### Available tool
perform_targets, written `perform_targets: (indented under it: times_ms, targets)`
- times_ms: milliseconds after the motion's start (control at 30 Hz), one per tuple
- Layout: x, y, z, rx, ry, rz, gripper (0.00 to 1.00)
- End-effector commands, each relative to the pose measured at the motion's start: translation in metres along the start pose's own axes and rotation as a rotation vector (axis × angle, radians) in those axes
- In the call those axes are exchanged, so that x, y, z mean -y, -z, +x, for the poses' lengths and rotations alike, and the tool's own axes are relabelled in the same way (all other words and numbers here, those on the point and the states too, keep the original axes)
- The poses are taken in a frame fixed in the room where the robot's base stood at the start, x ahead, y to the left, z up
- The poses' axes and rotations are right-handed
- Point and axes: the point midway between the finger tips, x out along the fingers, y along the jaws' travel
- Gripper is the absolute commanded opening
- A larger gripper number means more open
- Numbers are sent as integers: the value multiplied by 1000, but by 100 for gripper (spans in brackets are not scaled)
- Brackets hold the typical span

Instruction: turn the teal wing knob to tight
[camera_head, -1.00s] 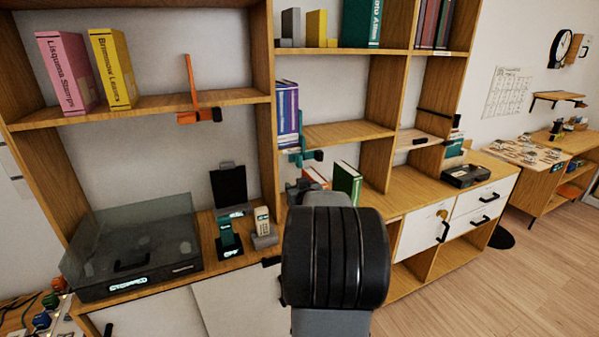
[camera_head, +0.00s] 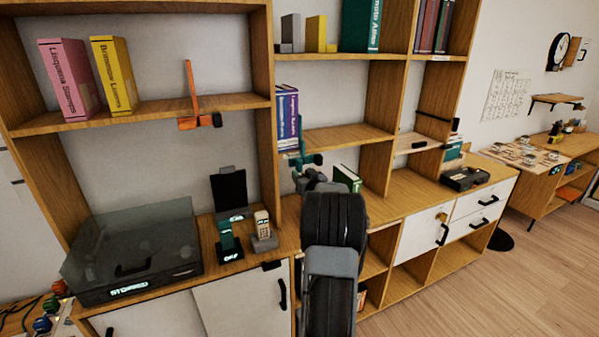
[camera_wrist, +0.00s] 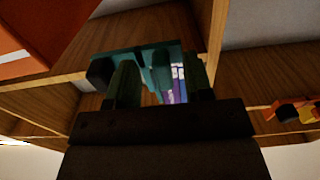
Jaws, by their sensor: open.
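The teal wing knob (camera_head: 305,159) is on a teal clamp-like fitting at the front edge of the middle shelf, below the purple books, with a black end piece on its right. In the wrist view the teal fitting (camera_wrist: 152,52) lies just beyond my fingertips, with a dark block at its left end. The exact wing shape and angle are hard to make out. My gripper (camera_head: 307,176) is just below the fitting in the head view. In the wrist view my gripper (camera_wrist: 160,72) is open, its two dark green fingers apart and nothing clearly held between them.
Purple books (camera_head: 288,117) stand above the fitting. A green book (camera_head: 347,178) stands right of my gripper on the lower surface. An orange bracket (camera_head: 199,121) is under the left shelf.

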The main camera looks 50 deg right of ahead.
Motion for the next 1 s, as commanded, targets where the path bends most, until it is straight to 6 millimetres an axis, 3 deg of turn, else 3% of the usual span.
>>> perform_targets:
  times_ms: [233, 633, 1000]
  targets:
    - [0, 0, 22, 1, 0, 0, 47]
    - [0, 0, 25, 1, 0, 0, 46]
    - [0, 0, 25, 0, 0, -1, 10]
